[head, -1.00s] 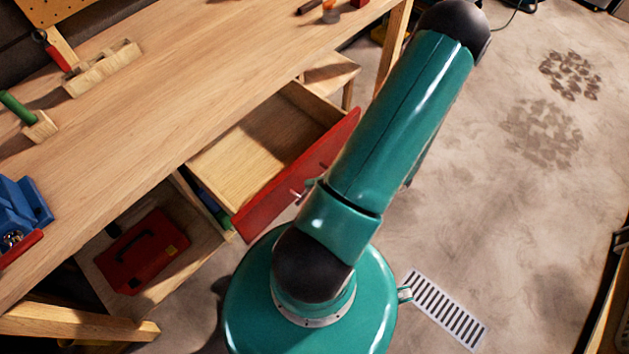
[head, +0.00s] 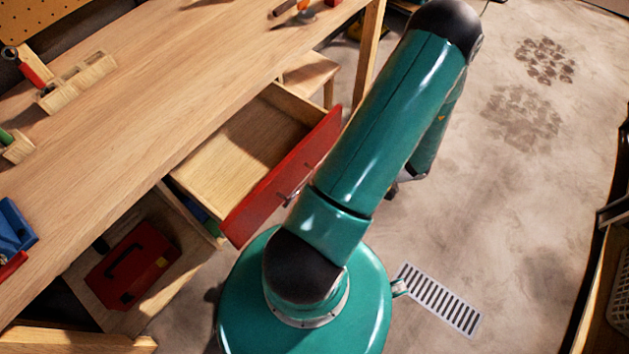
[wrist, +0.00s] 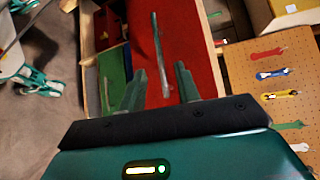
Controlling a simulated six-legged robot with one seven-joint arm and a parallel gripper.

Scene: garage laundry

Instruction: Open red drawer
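The red drawer (head: 282,180) stands pulled out from under the workbench, its wooden inside open to view and empty where I see it. In the wrist view its red front (wrist: 195,60) fills the upper middle, with the metal bar handle (wrist: 158,45) running lengthwise. My gripper (wrist: 161,85) is open, its two fingers apart. The near end of the handle lies between the fingertips in the picture; I see no finger closed on it. In the head view my arm hides part of the drawer front's right side.
The wooden workbench (head: 150,110) spans the left. Below it a red toolbox (head: 132,265) sits on a shelf. A floor grate (head: 438,298) lies right of my base. The concrete floor on the right is mostly clear. A pegboard with tools (wrist: 275,85) shows in the wrist view.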

